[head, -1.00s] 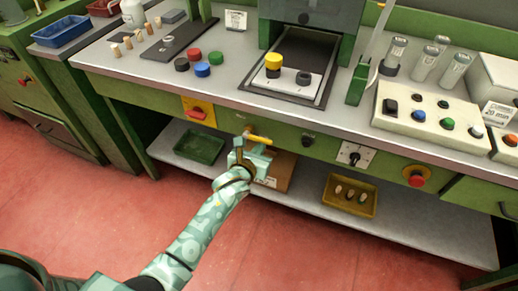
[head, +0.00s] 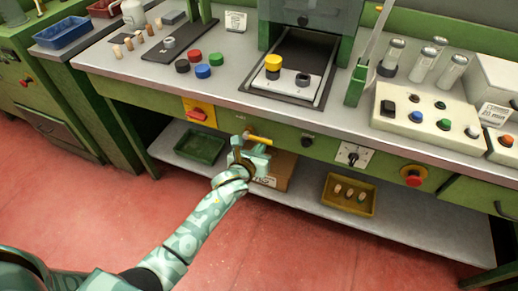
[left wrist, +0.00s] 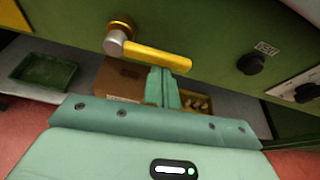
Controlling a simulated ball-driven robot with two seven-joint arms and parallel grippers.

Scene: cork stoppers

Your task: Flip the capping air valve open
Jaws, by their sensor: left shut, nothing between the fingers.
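The air valve has a yellow lever handle (left wrist: 158,57) on a round silver and brass body (left wrist: 116,41). It is mounted on the green front panel under the bench top. In the left wrist view the lever lies nearly level, pointing right and slightly down. The lever also shows in the head view (head: 258,139). My left gripper (left wrist: 162,82) is shut and empty. Its fingertips are just below the lever, toward its free end; I cannot tell whether they touch it. My right gripper is not in view.
A black knob (left wrist: 251,64) and a white-plated rotary switch (head: 353,156) sit right of the valve. A red switch on a yellow plate (head: 198,111) is left of it. Below, the shelf holds a green tray (head: 200,147), a cardboard box (head: 282,170) and a yellow tray (head: 348,208).

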